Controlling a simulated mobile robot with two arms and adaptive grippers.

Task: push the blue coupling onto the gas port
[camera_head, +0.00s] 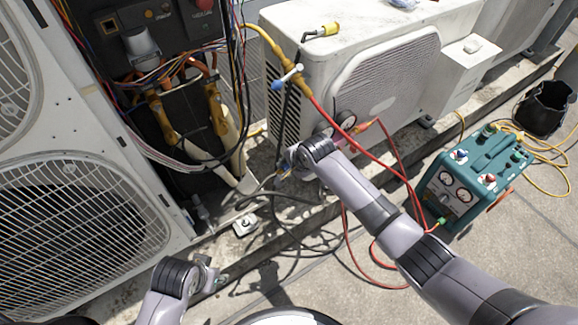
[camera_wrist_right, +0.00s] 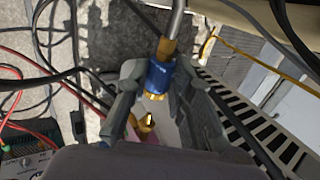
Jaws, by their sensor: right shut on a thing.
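The blue coupling (camera_wrist_right: 160,76) shows in the right wrist view between the two fingers of my right gripper (camera_wrist_right: 152,82), which is shut on it. Brass (camera_wrist_right: 165,48) and a grey pipe or hose (camera_wrist_right: 177,20) continue from its far end. A separate brass piece (camera_wrist_right: 147,121) shows nearer the palm; I cannot tell whether it is the gas port. In the head view my right gripper (camera_head: 285,163) is beside the middle condenser's lower left corner, and its wrist hides most of the coupling. My left gripper (camera_head: 208,274) is low at the left; its fingers are unclear.
The open electrical compartment (camera_head: 170,60) with loose wires and pipes is at upper left. A white condenser (camera_head: 385,75) stands behind my right arm. Red hoses (camera_head: 348,235) and black hoses loop on the roof floor. A teal recovery machine (camera_head: 475,175) stands at right.

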